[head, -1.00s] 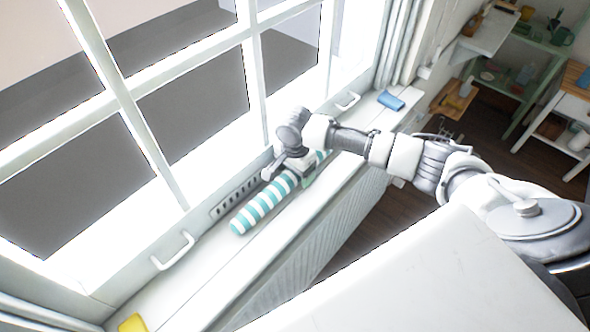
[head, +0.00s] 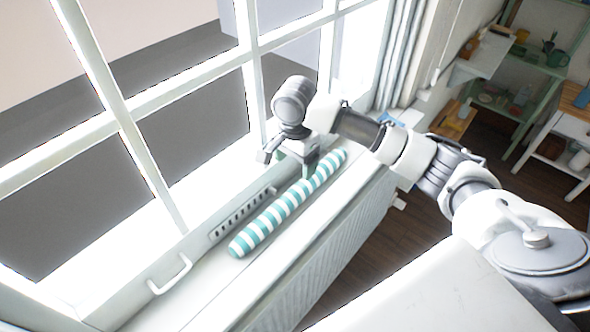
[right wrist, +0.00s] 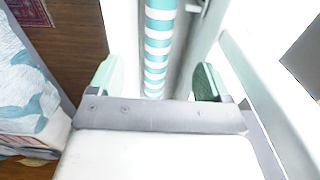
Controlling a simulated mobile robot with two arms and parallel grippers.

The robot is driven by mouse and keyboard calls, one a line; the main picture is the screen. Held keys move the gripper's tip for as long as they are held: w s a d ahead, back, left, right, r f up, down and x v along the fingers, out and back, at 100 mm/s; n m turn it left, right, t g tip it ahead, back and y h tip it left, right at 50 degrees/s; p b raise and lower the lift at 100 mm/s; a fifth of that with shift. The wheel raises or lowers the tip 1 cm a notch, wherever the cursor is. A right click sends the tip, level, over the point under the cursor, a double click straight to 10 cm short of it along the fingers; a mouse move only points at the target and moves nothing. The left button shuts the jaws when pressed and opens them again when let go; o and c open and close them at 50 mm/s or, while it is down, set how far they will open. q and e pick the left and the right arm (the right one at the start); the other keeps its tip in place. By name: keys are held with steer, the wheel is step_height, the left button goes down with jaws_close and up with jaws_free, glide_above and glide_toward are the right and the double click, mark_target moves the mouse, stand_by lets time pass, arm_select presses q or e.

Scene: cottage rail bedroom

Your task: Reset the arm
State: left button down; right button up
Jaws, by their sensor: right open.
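A teal-and-white striped roll (head: 270,226) lies lengthwise on the white windowsill (head: 190,283). My right gripper (head: 288,160) is above the roll's far half, open and empty. In the right wrist view, the roll (right wrist: 158,48) runs between the two green-padded fingers of the gripper (right wrist: 157,80), with clear gaps on both sides. My right arm reaches in from the right side of the head view. My left gripper does not show.
The window frame (head: 133,150) rises close behind the gripper. A white handle (head: 172,275) and a dark slotted vent (head: 240,212) sit along its base. A ribbed radiator (head: 325,240) is below the sill. A green shelf (head: 540,60) stands at the far right.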

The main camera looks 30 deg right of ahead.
stand_by(0.5)
steer(key=s+a+f+n, duration=0.2)
steer(key=s+a+f+n+y, duration=0.1)
steer(key=s+a+f+n, duration=0.1)
steer(key=a, duration=0.1)
steer(key=s+a+f+n, duration=0.2)
steer(key=shift+s+a+f+t, duration=0.2)
steer(key=shift+a+f+t, duration=0.1)
steer(key=shift+f+t, duration=0.1)
steer(key=s+a+n, duration=0.1)
steer(key=s, duration=0.1)
steer(key=s+a+f+n, duration=0.1)
steer(key=s+n, duration=0.1)
steer(key=s+a+f+n+t+y, duration=0.1)
steer(key=s, duration=0.1)
steer(key=shift+a+f+n, duration=0.15)
steer(key=shift+n, duration=0.15)
steer(key=s+d+n+t+h, duration=0.1)
steer(key=s+d+n, duration=0.2)
steer(key=s, duration=0.4)
steer(key=s+d+n+t+h, duration=0.1)
steer(key=s+d+n, duration=0.2)
steer(key=s, duration=0.4)
step_height(320, 180, down, 27)
steer(key=g, duration=0.2)
steer(key=s+d+f, duration=0.2)
steer(key=s+f, duration=1.4)
steer(key=shift+s+g, duration=0.25)
steer(key=shift+g, duration=0.15)
